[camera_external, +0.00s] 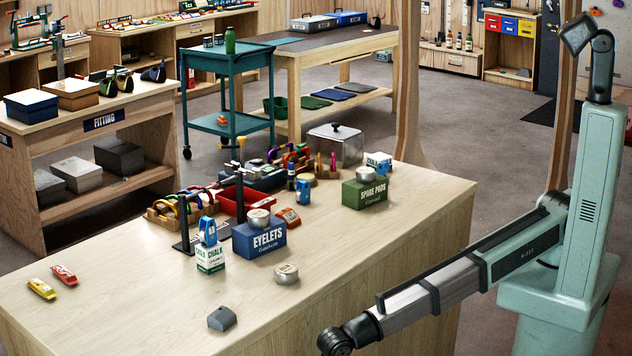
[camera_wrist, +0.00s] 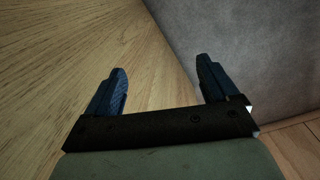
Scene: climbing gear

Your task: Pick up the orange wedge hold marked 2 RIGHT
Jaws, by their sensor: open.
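A small orange-red block (camera_external: 288,217) with a pale label lies on the wooden table, right behind the blue EYELETS box. It looks like the wedge hold, but its marking is too small to read. My gripper is beyond the bottom edge of the external view, where only my forearm and wrist show at the table's near right edge. In the wrist view my gripper (camera_wrist: 162,92) has two blue fingers wide apart with nothing between them. Below them are pale wood and a grey surface; no hold shows there.
The EYELETS box (camera_external: 259,239) with a tin on top, a CHALK box (camera_external: 210,258) with a blue item on it, a round tin (camera_external: 286,274) and the green SPARE PADS box (camera_external: 364,193) stand around the block. A grey wedge (camera_external: 222,318) lies nearer.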

